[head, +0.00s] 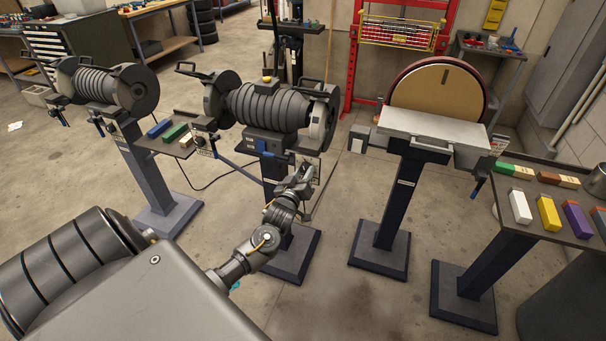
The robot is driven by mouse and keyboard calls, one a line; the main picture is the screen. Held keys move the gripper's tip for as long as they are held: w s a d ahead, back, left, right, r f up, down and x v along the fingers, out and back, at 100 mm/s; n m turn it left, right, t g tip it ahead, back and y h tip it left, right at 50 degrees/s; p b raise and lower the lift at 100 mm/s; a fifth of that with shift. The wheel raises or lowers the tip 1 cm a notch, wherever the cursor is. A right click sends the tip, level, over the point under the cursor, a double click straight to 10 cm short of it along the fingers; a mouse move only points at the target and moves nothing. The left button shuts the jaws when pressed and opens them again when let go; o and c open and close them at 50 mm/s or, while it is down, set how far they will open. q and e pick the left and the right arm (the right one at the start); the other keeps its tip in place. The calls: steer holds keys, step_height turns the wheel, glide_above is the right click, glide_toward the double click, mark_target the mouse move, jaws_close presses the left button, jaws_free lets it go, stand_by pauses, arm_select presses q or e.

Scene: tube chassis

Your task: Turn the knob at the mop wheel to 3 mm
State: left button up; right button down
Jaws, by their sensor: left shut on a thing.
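The middle pedestal grinder (268,105) has a pale mop wheel (322,122) at its right end, partly under a dark guard. My left gripper (303,174) reaches up from below to just beneath this wheel, in front of the pedestal. It is shut on the small knob there, which the fingers mostly hide. The knob's setting is too small to read. My right gripper is not in view.
Another pedestal grinder (108,88) stands left, and a disc sander (437,90) with a pale table (432,128) stands right. Small trays hold coloured bars (549,213). Blue-handled clamps stick out near the machines. Concrete floor (345,285) is open in front.

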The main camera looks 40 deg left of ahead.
arm_select(q)
steer(key=n+p, duration=0.1)
steer(key=n, duration=0.4)
steer(key=shift+r+n, duration=0.1)
steer(key=shift+n, duration=0.6)
steer(key=o, duration=1)
steer(key=shift+c, duration=0.2)
steer(key=b+v, duration=0.1)
steer(key=v, duration=0.9)
steer(key=shift+s+d+b, duration=0.2)
steer(key=shift+s+b, duration=0.1)
steer(key=shift+s, duration=0.05)
